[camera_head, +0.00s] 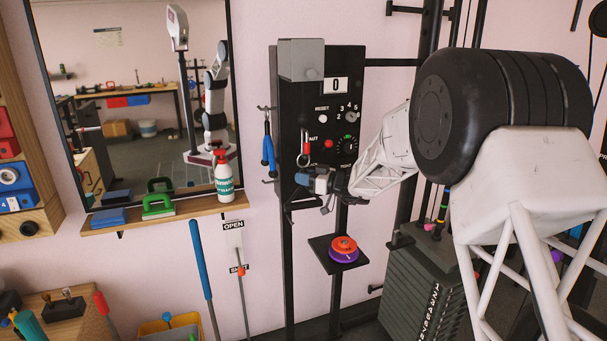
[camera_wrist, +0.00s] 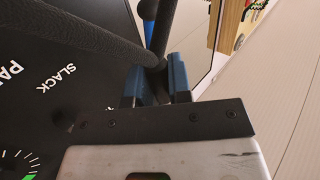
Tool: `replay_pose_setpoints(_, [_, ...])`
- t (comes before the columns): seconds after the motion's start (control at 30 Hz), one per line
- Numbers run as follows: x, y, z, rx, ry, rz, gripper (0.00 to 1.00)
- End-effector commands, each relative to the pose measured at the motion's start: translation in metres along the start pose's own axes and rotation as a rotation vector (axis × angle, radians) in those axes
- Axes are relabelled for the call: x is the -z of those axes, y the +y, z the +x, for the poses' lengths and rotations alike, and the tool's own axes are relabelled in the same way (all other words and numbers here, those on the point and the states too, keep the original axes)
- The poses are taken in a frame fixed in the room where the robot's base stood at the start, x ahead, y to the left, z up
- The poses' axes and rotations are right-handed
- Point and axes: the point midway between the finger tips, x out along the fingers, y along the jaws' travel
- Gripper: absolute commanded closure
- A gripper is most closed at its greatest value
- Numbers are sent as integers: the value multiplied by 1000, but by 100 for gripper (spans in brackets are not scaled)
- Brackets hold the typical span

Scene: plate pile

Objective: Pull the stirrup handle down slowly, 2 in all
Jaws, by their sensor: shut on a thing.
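My gripper (camera_wrist: 157,84) has two blue fingers closed on a dark bar in the wrist view. The bar joins a thick black foam-covered grip, which I take to be the stirrup handle (camera_wrist: 85,38). The grip runs up and left from the fingers. In the head view my gripper (camera_head: 308,181) is at the front of the black panel (camera_head: 345,82), below the red clip (camera_head: 306,145) and its ring. The handle is dark and hard to make out there, partly hidden by my gripper. The panel's counter (camera_head: 335,85) reads 0.
A small black shelf (camera_head: 323,262) with red and purple discs is below my gripper. Blue-handled pliers (camera_head: 268,152) hang left of the panel. A mirror (camera_head: 140,100) and a wooden ledge (camera_head: 190,208) with a spray bottle (camera_head: 223,172) are left. A weight stack (camera_head: 428,300) stands at lower right.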

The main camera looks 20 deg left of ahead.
Motion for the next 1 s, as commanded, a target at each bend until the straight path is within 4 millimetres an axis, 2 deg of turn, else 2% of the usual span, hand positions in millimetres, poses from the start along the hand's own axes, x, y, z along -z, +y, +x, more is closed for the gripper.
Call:
replay_pose_setpoints(0.1, [-7, 0, 0, 0, -2, 2, 100])
replay_pose_setpoints(0.53, [-10, 0, 0, 0, -2, 2, 100])
replay_pose_setpoints(1.0, [-32, 0, 0, 0, -2, 2, 100])
